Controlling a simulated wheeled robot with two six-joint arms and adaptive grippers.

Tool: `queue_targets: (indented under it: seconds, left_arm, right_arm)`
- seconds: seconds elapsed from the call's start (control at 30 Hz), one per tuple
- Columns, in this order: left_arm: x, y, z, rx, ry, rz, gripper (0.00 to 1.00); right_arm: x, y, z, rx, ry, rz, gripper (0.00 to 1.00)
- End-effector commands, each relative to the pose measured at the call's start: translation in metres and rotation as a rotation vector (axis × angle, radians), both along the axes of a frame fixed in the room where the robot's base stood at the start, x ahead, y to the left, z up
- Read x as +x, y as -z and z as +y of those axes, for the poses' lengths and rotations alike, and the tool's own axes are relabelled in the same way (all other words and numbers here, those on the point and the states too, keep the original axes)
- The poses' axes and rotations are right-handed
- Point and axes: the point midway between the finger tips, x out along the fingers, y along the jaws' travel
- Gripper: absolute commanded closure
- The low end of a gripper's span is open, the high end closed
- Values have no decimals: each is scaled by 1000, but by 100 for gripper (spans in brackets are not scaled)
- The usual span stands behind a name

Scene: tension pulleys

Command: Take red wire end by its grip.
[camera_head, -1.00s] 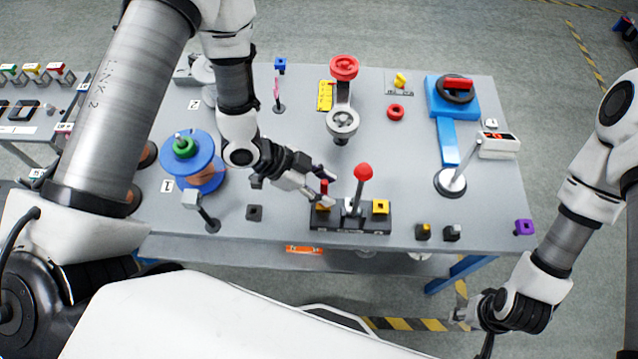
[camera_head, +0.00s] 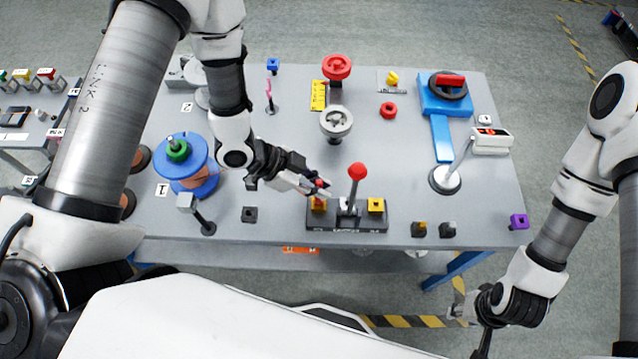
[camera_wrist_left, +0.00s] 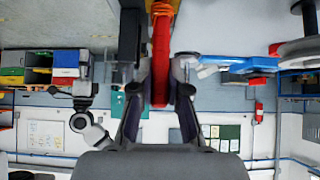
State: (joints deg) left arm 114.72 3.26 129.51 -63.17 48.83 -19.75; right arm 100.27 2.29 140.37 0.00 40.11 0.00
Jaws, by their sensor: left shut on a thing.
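The red grip of the wire end (camera_head: 320,185) stands at the left end of the dark block (camera_head: 345,224) at the table's front. My left gripper (camera_head: 318,186) is shut on this red grip, with its fingers hiding part of it.
On the same block stand a red-knobbed lever (camera_head: 357,172) and a yellow square piece (camera_head: 376,205), close to my left gripper. A blue spool (camera_head: 183,160) is at the left. A red handwheel (camera_head: 337,67) and a blue device (camera_head: 445,100) stand further back.

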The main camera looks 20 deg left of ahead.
Motion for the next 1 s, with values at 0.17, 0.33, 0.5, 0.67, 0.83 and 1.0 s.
queue_targets:
  seconds: [0.17,0.33,0.5,0.67,0.83,1.0]
  left_arm:
    - [0,-1,0,0,0,0,100]
    - [0,-7,0,0,0,0,100]
    - [0,-13,0,0,0,0,100]
    - [0,-12,0,0,0,0,100]
    - [0,-13,0,0,0,0,100]
    - [0,-18,0,0,0,0,100]
  right_arm:
    - [0,-1,0,0,0,0,60]
    - [0,-7,0,0,0,0,60]
    - [0,-12,0,0,0,0,60]
    - [0,-12,0,0,0,0,60]
    - [0,-12,0,0,0,0,60]
    - [0,-17,0,0,0,0,60]
